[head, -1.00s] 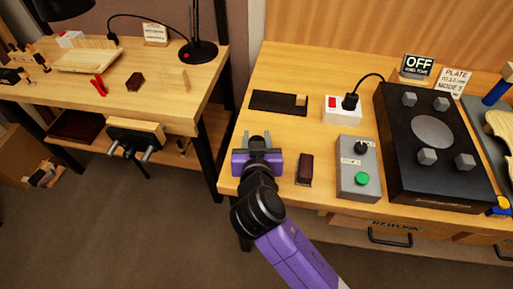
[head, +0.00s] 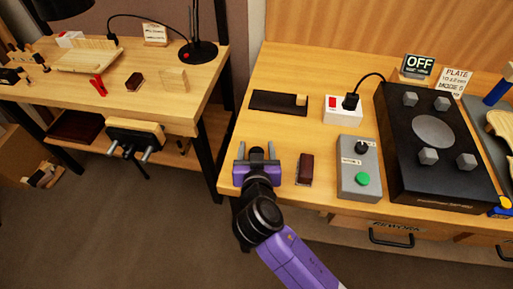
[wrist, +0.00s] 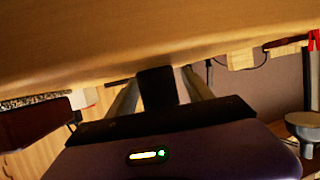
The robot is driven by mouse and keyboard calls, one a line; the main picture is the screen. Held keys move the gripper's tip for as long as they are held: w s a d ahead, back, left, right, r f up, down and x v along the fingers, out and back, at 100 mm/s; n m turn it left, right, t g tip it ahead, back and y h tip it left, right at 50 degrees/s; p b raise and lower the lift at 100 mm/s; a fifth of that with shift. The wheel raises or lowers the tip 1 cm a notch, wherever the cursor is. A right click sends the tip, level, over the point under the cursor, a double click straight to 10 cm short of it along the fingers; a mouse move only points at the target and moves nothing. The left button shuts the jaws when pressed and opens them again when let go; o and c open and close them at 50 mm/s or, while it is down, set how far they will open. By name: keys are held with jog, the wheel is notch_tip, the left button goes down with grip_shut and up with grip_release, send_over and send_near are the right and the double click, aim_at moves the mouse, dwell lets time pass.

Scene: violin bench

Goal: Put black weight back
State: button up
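My gripper (head: 256,152) is low over the front left corner of the right bench in the head view. Its two grey fingers stand apart and point towards the back of the bench. In the wrist view a black block (wrist: 157,88), which looks like the black weight, shows between the fingers. Narrow gaps seem to separate it from them; its near end is hidden by my gripper body. I cannot tell whether it rests on the bench. A dark flat tray (head: 277,102) with a small wooden block lies behind my gripper.
A dark red-brown block (head: 306,168) stands close right of my gripper. Farther right are a grey control box (head: 358,167) with a green button, a white switch box (head: 342,109) and a black plate device (head: 435,140). Bench surface between gripper and tray is clear.

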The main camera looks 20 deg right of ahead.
jog(key=shift+r, duration=0.2)
jog(key=shift+s+a, duration=0.15)
jog(key=shift+s, duration=0.15)
jog(key=b+v, duration=0.1)
jog(key=v, duration=1)
jog(key=shift+s+r, duration=0.1)
jog(key=shift+s, duration=0.05)
